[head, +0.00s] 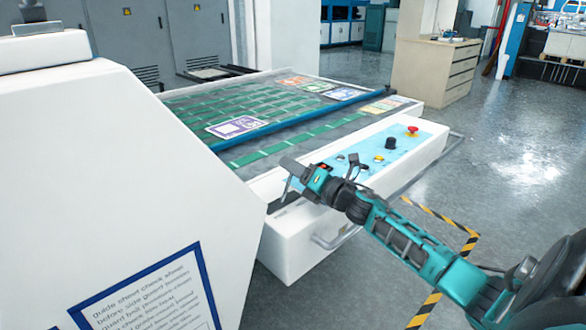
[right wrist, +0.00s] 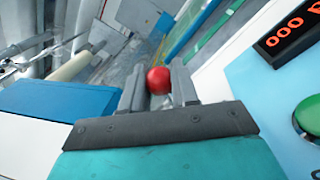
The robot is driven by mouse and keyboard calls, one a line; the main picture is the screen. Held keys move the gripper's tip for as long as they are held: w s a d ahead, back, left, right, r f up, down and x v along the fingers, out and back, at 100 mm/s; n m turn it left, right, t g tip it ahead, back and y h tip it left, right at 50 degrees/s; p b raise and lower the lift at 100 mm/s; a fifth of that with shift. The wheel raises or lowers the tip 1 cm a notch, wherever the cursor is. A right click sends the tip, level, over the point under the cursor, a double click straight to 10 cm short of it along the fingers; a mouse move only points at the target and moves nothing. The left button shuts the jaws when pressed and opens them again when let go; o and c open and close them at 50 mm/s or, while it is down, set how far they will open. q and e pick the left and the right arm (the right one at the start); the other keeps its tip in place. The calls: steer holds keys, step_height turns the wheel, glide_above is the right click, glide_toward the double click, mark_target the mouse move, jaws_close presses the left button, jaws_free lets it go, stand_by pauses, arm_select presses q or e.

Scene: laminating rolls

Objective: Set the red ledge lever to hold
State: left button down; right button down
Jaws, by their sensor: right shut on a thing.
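The red ball-shaped knob (right wrist: 158,80) of the ledge lever sits between the two grey fingers of my right gripper in the right wrist view. The right gripper (right wrist: 158,86) is shut on it. In the head view my right gripper (head: 291,168) reaches over the near left corner of the machine's white ledge. The red knob is hidden there, and a thin grey rod (head: 286,188) shows below the fingertips. I cannot read any hold marking. My left gripper is not in view.
A pale blue control panel (head: 405,147) with a red mushroom button (head: 413,129) and a black knob (head: 391,143) lies beyond my wrist. A red digit display (right wrist: 287,30) and green button (right wrist: 310,115) show close by. A white housing (head: 120,150) stands at left.

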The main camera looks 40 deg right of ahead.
steer(key=shift+f, duration=0.2)
steer(key=c, duration=0.9)
jaws_free()
steer(key=shift+r, duration=0.1)
steer(key=v, duration=1.3)
steer(key=shift+r, duration=0.1)
